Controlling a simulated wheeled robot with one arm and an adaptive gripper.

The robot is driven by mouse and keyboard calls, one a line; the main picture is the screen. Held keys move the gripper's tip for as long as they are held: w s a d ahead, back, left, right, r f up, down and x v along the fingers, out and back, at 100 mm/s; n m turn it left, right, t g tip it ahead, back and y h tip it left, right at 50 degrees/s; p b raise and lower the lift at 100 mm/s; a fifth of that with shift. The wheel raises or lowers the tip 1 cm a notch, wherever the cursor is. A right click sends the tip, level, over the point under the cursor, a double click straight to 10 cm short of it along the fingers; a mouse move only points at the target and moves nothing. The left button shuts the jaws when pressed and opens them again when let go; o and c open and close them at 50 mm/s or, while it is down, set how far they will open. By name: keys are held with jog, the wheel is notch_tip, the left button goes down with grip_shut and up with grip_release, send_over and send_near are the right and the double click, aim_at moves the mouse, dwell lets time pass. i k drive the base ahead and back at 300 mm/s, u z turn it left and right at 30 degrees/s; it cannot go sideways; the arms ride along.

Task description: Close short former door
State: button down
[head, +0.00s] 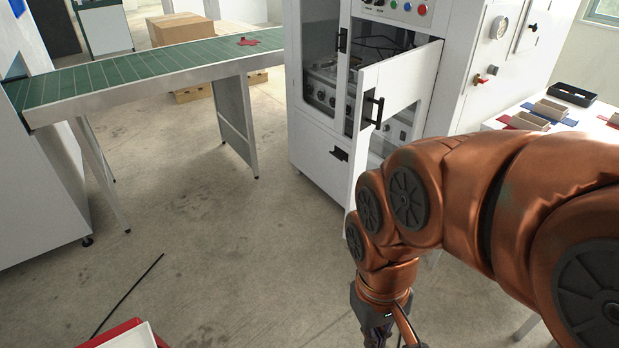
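The former (311,145) is a white cabinet at top centre with glass panels and buttons on top. One white door (398,83) with a black handle (373,109) stands open, swung out toward me. Machine parts show inside behind it. My orange arm covers the door's lower right part. My gripper (378,332) points down at the bottom edge, below and apart from the door handle. Its fingertips are cut off by the frame, so I cannot tell whether it is open or shut.
A green conveyor (150,66) stands at left. A table (592,128) with small boxes and a black tray (572,94) is at right. A red-edged container (125,336) is at bottom left, near a thin black rod (128,294) on the floor. The floor between is mostly clear.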

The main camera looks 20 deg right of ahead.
aim_at(386, 88)
jog(key=u, duration=0.3)
jog(key=i, duration=1)
jog(key=z, duration=0.75)
